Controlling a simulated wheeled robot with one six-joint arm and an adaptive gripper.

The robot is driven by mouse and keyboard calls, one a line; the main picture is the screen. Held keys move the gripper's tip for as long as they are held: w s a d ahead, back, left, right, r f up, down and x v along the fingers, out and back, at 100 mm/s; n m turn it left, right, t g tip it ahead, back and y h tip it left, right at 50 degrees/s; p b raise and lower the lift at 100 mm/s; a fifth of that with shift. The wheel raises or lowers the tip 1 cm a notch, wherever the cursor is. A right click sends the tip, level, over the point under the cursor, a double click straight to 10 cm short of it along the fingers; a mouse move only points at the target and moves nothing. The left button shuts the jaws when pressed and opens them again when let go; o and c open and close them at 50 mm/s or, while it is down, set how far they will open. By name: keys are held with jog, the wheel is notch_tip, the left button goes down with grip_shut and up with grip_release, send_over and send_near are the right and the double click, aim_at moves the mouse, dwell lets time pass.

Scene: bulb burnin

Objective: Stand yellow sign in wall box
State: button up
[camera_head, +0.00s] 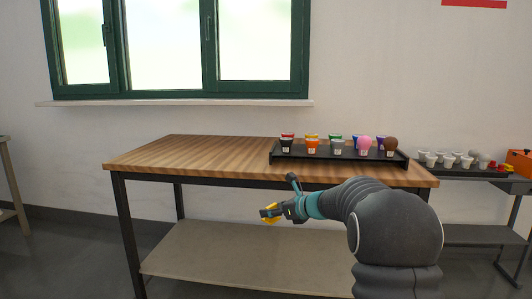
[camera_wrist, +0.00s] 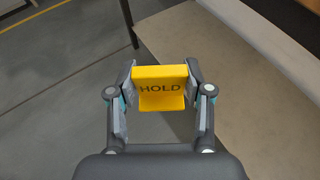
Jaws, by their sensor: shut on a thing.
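The yellow sign (camera_wrist: 160,87), marked HOLD, is between the two fingers of my gripper (camera_wrist: 160,84) in the wrist view. Both fingertips press on its left and right edges. In the head view my gripper (camera_head: 271,212) is in front of the wooden table, below its top, and a small part of the yellow sign (camera_head: 271,221) shows at its tip. I cannot make out a wall box in either view.
A wooden-topped table (camera_head: 200,152) with a lower shelf (camera_head: 220,255) stands ahead. A black tray (camera_head: 340,156) on its right side holds several coloured cups. Another tray (camera_head: 465,170) with white cups and an orange box (camera_head: 520,162) are at right. The tabletop's left half is clear.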

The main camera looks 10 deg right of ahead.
jog(key=w+d+r+m+t+h, duration=0.1)
jog(key=w+d+r, duration=0.1)
jog(key=r, duration=0.8)
jog(key=w+d+r+m+h, duration=0.1)
jog(key=w+d+r, duration=0.1)
jog(key=r, duration=0.9)
jog(key=shift+w+d+r+m+t+h+p, duration=0.25)
jog(key=shift+d+m+t+h+p, duration=0.15)
jog(key=shift+d, duration=0.45)
